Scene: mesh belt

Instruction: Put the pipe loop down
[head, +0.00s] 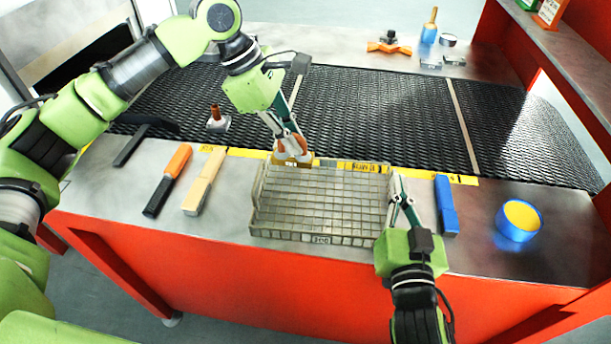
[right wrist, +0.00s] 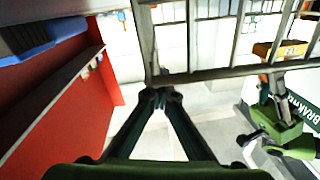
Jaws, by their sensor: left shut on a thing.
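My left gripper (head: 291,150) is shut on a small yellow-orange thing (head: 294,160) at the back rim of the grey mesh tray (head: 256,215). Its shape is partly hidden by the fingers, so I cannot tell if it is a loop. It also shows at the upper right of the right wrist view (right wrist: 284,50), beyond the tray bars. My right gripper (head: 396,192) is at the tray's right side. In the right wrist view its fingertips (right wrist: 160,95) come together close to a tray bar; I cannot tell if they touch it. Nothing shows clearly between them.
An orange-and-black tool (head: 167,181) and a wooden-topped brush (head: 204,182) lie left of the tray. A blue block (head: 446,205) and a blue ring with yellow inside (head: 518,220) lie to the right. The black mesh belt (head: 370,110) runs behind, largely clear.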

